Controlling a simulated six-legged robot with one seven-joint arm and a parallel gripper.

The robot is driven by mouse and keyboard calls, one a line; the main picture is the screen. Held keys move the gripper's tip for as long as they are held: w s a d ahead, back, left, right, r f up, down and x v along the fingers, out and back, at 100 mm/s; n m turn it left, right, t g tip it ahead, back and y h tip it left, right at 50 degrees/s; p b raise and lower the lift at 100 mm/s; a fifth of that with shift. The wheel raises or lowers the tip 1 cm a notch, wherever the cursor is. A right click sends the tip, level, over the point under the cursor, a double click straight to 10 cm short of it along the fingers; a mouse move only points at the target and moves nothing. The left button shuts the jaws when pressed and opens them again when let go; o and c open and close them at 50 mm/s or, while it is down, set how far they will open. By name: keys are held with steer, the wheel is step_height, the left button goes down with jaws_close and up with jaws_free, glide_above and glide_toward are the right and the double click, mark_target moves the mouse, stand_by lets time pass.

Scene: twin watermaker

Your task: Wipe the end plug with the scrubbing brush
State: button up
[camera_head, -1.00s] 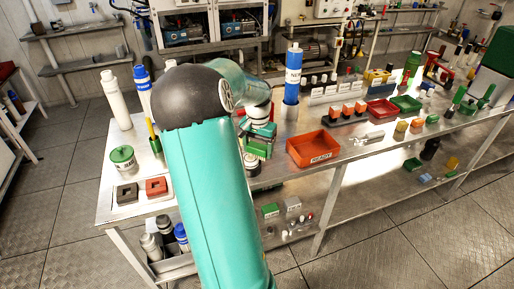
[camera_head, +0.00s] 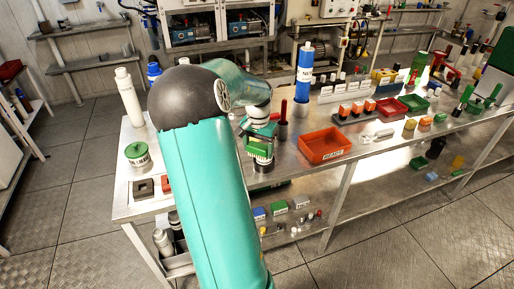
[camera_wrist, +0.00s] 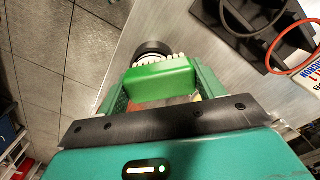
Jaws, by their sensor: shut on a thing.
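The scrubbing brush, a green block with pale bristles (camera_wrist: 160,84), is held between the fingers of my gripper (camera_wrist: 158,92) in the wrist view. In the head view my gripper (camera_head: 260,143) is over the front edge area of the bench, with the green brush (camera_head: 260,150) at its tip. A round dark piece with a pale ring, apparently the end plug (camera_wrist: 151,50), is just beyond the bristles in the wrist view. It also shows below the brush in the head view (camera_head: 264,167). The brush partly hides it, and I cannot tell whether the bristles touch it.
A red tray marked READY (camera_head: 325,158) stands right of my gripper. A tall blue and white cylinder (camera_head: 304,65) stands behind. A green-lidded pot (camera_head: 137,155) is at the left. In the wrist view a black holder with rings (camera_wrist: 262,30) lies at upper right.

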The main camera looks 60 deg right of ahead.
steer(key=shift+w+a+f, duration=0.1)
steer(key=shift+w+a, duration=0.2)
